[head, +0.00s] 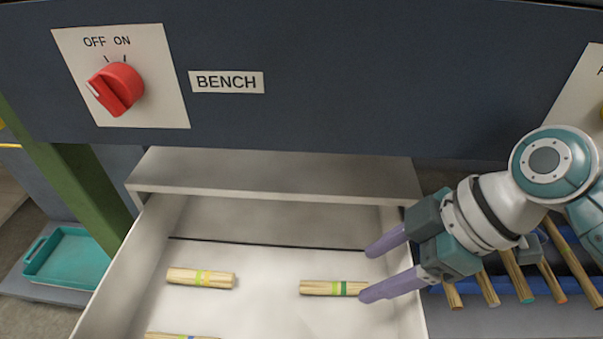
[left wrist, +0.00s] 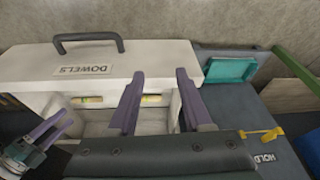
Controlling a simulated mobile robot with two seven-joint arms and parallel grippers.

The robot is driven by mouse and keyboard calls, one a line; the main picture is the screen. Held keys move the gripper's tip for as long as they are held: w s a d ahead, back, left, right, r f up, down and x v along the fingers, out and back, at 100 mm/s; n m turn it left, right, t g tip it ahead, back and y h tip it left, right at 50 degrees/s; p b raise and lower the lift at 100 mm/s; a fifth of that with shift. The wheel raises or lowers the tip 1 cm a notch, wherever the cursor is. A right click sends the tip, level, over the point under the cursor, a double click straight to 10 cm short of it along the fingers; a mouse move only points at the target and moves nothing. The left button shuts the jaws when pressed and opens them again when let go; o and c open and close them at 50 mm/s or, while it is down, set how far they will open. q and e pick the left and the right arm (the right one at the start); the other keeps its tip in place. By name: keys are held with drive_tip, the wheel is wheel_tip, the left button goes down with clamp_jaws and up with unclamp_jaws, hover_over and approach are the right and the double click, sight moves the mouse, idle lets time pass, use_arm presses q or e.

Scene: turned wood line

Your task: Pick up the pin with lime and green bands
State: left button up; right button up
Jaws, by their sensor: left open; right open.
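The pin with lime and green bands (head: 335,288) lies in the light open drawer (head: 250,229), right of its middle in the head view. My right gripper (head: 365,271) is open at the pin's right end. Its lower finger is very close to that end; I cannot tell whether they touch. My left gripper (left wrist: 158,76) is open and empty in the left wrist view, over the drawer labelled DOWELS; the head view does not show it. The right gripper also shows at the left edge of the left wrist view (left wrist: 62,122).
A pin with yellow and lime bands (head: 200,278) lies to the left; another banded pin (head: 180,336) is cut off below. A grey ledge (head: 275,174) overhangs the drawer's back. A teal tray (head: 68,257) sits at left.

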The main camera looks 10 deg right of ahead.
sight(338, 286)
drive_tip(key=b+x, duration=0.4)
drive_tip(key=x, duration=0.2)
drive_tip(key=shift+w+a+f, duration=0.1)
drive_tip(key=shift+w+f, duration=0.05)
drive_tip(key=shift+f, duration=0.2)
drive_tip(key=shift+w+a+f+b, duration=0.15)
drive_tip(key=shift+a+f+b, duration=0.15)
drive_tip(key=shift+b, duration=0.05)
drive_tip(key=shift+r, duration=0.1)
drive_tip(key=shift+d, duration=0.1)
drive_tip(key=shift+c, duration=0.6)
clamp_jaws()
